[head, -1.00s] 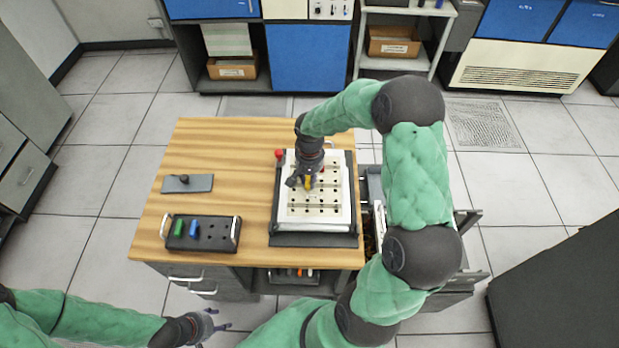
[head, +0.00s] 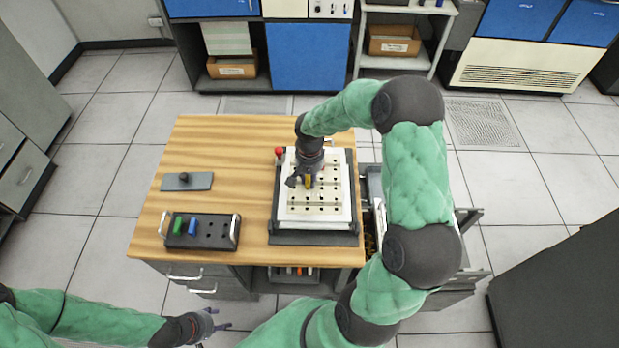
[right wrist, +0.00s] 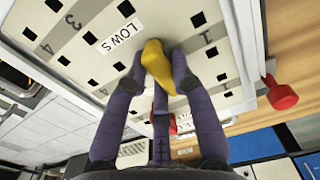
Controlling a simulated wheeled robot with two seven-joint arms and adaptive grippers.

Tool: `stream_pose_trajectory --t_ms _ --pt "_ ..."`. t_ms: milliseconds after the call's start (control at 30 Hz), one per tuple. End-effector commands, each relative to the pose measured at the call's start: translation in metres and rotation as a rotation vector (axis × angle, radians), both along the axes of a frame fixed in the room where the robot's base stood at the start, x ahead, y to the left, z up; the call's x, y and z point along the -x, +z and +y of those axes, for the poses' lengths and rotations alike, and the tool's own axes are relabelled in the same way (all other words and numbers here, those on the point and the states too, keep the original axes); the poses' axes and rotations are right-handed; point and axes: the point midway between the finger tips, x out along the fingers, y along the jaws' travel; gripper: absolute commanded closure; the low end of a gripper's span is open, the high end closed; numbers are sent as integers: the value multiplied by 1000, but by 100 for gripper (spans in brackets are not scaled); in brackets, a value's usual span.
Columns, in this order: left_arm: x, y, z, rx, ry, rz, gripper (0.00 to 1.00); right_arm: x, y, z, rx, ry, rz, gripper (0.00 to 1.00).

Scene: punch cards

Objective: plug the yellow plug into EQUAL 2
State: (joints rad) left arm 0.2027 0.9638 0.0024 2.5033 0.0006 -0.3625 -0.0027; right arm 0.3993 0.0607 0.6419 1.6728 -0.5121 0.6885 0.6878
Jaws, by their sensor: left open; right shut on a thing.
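The yellow plug (right wrist: 157,65) is held between the fingers of my right gripper (right wrist: 160,82), which is shut on it. Its tip is at the face of the cream plugboard (right wrist: 75,45), beside the "LOWS" label and the number 1. I cannot tell whether it is inside a hole. No EQUAL label is readable. My left gripper (head: 214,326) is open and empty, low at the left, off the table's front.
A dark rack (head: 216,236) with a green plug (head: 178,226) and a blue plug (head: 192,227) stands on the wooden table (head: 225,145). A grey plate with a dark knob (head: 199,181) lies behind it. A red knob (head: 279,151) is at the plugboard's far left corner.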

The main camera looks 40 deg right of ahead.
Motion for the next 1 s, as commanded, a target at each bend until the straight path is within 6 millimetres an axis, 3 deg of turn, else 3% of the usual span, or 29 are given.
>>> stream_pose_trajectory --t_ms 133,167,233,267,733,1000 --pt "0 0 0 0 0 0 48 1 -2 1 -1 1 2 96" --pt "0 0 0 0 0 0 48 1 -2 1 -1 1 3 70" --pt "0 0 0 0 0 0 48 1 -2 1 -1 1 3 50" --pt "0 0 0 0 0 0 48 1 -3 1 -2 1 4 48" --pt "0 0 0 0 0 0 48 1 3 1 -1 1 4 48" --pt "0 0 0 0 0 0 48 0 47 0 1 1 -3 48"
